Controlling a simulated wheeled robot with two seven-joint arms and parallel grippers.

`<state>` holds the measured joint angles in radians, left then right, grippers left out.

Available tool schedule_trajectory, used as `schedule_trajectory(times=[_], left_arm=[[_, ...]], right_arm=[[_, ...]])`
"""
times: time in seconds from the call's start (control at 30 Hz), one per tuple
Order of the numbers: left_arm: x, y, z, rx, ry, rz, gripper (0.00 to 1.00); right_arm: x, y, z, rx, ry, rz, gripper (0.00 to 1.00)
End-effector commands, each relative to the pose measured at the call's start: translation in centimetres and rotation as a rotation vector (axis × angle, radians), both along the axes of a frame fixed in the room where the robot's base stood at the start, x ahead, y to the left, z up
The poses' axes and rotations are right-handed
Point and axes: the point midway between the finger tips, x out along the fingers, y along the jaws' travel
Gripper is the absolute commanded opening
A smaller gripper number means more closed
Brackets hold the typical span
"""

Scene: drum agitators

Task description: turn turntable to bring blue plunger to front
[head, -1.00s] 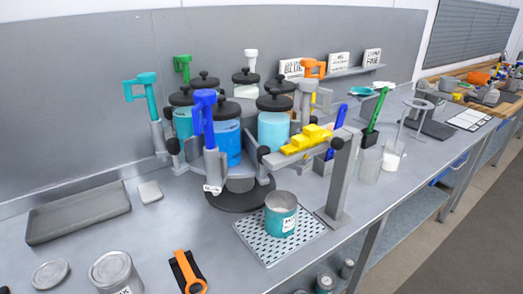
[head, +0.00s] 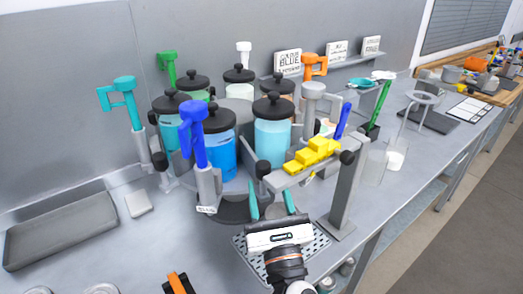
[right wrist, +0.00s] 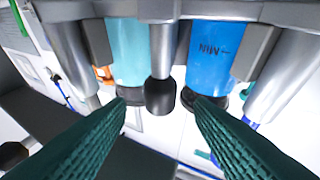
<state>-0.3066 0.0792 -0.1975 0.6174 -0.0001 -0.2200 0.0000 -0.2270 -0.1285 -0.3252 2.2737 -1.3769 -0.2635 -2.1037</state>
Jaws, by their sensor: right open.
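The turntable (head: 230,209) carries several lidded jars and coloured pump handles. The blue plunger (head: 193,138) stands upright at its front left, before a blue jar (head: 221,158). A light blue jar (head: 272,137) is to its right. My right gripper (head: 270,190) is open and empty at the turntable's front right, its teal fingers pointing at a black knob (head: 262,168). In the right wrist view the black knob (right wrist: 160,97) on a metal post shows between and beyond the fingertips (right wrist: 164,104); contact cannot be told. My left gripper is not in view.
A yellow stepped block (head: 312,155) sits on a grey post bracket (head: 345,195) right of my gripper. A perforated mat (head: 318,245) lies under my gripper. A grey tray (head: 60,230) and an orange-handled tool (head: 178,283) are at left and front.

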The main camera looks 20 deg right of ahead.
Motion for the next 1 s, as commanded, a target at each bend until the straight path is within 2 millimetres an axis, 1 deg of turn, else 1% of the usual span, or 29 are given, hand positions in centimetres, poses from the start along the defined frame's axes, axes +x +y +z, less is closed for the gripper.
schedule_trajectory(times=[0.03,0.17,0.3,0.4,0.5,0.77,0.87,1.0], left_arm=[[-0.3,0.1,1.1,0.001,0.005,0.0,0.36],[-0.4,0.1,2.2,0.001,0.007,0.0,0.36],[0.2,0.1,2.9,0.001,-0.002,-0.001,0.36],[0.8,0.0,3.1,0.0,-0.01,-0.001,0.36],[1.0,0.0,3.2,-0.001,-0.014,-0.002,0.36],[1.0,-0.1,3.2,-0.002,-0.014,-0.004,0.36],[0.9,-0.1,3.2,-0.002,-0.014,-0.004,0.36],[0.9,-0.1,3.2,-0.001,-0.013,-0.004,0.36]], right_arm=[[1.1,-0.1,1.1,0.0,-0.002,-0.001,0.48],[3.4,-0.3,1.9,0.002,-0.001,-0.001,0.48],[5.2,-0.4,2.4,0.002,0.0,0.0,0.48],[6.0,-0.5,2.6,0.002,0.0,0.0,0.48],[6.4,-0.5,2.7,0.003,0.001,0.0,0.48],[6.4,-0.5,2.6,0.003,0.002,0.0,0.48],[6.4,-0.5,2.6,0.003,0.002,0.0,0.34],[6.4,-0.5,2.6,0.003,0.002,0.0,0.11]])
